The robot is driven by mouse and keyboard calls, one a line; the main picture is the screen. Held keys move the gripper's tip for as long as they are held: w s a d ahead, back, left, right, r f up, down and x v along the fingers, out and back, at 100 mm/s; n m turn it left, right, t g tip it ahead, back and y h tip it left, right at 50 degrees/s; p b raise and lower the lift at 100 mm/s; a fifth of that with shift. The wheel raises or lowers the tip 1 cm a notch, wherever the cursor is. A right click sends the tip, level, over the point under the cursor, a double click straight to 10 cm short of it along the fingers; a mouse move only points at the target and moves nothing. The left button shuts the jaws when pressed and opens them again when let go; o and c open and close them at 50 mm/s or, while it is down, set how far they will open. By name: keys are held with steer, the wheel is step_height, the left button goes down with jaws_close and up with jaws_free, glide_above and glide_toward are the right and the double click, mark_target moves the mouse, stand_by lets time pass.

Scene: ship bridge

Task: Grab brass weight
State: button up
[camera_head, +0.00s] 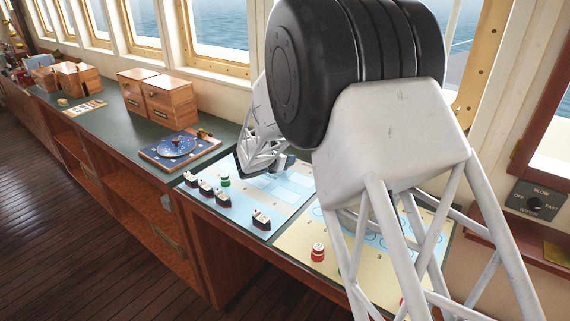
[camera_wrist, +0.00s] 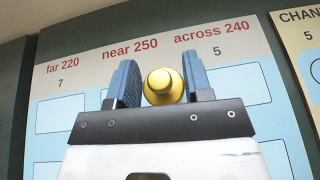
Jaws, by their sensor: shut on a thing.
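The brass weight (camera_wrist: 160,86) is a round, gold-coloured piece with a small knob, seen end-on in the wrist view. My gripper (camera_wrist: 163,80) is shut on it, with one blue ribbed finger on each side. Behind the weight lies a pale blue chart board with the words "far 220", "near 250" and "across 240". In the head view my gripper (camera_head: 284,164) is low over the blue chart board (camera_head: 250,200), and the weight cannot be made out there. I cannot tell whether the weight touches the board.
Several small dark ship models (camera_head: 207,188) and a green buoy (camera_head: 224,181) stand on the blue board. A red-and-white buoy (camera_head: 318,252) stands on the yellow board (camera_head: 300,236). A blue disc board (camera_head: 178,148) and wooden boxes (camera_head: 170,102) stand left along the counter. My arm hides much at right.

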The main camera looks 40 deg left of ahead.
steer(key=s+d, duration=0.3)
steer(key=d, duration=0.1)
steer(key=s+d+r, duration=0.1)
steer(key=s+d, duration=0.2)
steer(key=s, duration=0.1)
steer(key=s+d+r, duration=0.1)
steer(key=s+d, duration=0.3)
steer(key=shift+d, duration=0.35)
